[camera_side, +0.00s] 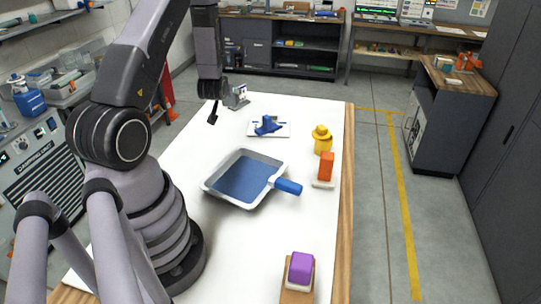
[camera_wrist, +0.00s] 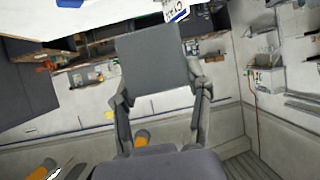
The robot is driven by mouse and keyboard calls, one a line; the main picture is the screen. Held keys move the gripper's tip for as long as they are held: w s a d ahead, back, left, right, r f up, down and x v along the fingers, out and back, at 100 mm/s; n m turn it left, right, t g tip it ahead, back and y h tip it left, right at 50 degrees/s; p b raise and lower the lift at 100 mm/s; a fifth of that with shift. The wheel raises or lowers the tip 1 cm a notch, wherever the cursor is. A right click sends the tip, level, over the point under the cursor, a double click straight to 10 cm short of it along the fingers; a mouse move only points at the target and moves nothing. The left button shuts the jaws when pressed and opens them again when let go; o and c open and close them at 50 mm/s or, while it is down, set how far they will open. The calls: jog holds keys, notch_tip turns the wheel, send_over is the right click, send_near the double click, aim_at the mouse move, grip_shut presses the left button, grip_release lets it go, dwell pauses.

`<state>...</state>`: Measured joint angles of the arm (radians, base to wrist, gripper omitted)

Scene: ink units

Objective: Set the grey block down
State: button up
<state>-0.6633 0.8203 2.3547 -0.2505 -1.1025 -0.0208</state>
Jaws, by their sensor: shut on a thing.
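My gripper (camera_wrist: 158,93) is shut on the grey block (camera_wrist: 150,58), with one finger on each side of it in the wrist view. The block is a plain, dark grey, squarish piece. A white label with dark lettering and a blue edge (camera_wrist: 176,11) shows just past the block's far edge; I cannot tell if it is fixed to the block. In the side view a grey piece with a white label (camera_side: 238,97) is at the far left end of the white table (camera_side: 190,150), beside my arm's end. I cannot tell whether it touches the table.
Bare table lies left of the tray.

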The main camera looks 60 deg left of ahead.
jog(key=w+d+r+m+t+h, duration=0.2)
jog(key=w+d+m+h, duration=0.15)
jog(key=d, duration=0.75)
jog(key=w+d+r+m+t+h, duration=0.1)
jog(key=w+d+r+m+h, duration=0.2)
jog(key=d, duration=0.8)
jog(key=w+d+r+m+t+h, duration=0.1)
jog(key=w+d+m+t+h, duration=0.25)
jog(key=d, duration=0.65)
jog(key=s+d+f+m+g+h, duration=0.9)
jog(key=s+d+f+m+h, duration=0.15)
jog(key=s+d+m, duration=0.2)
jog(key=shift+m+h, duration=0.25)
jog(key=shift+m, duration=0.4)
jog(key=f, duration=0.7)
jog(key=shift+s+a, duration=0.1)
jog(key=shift+a, duration=0.1)
jog(key=shift+f, duration=0.2)
jog(key=shift+f, duration=0.15)
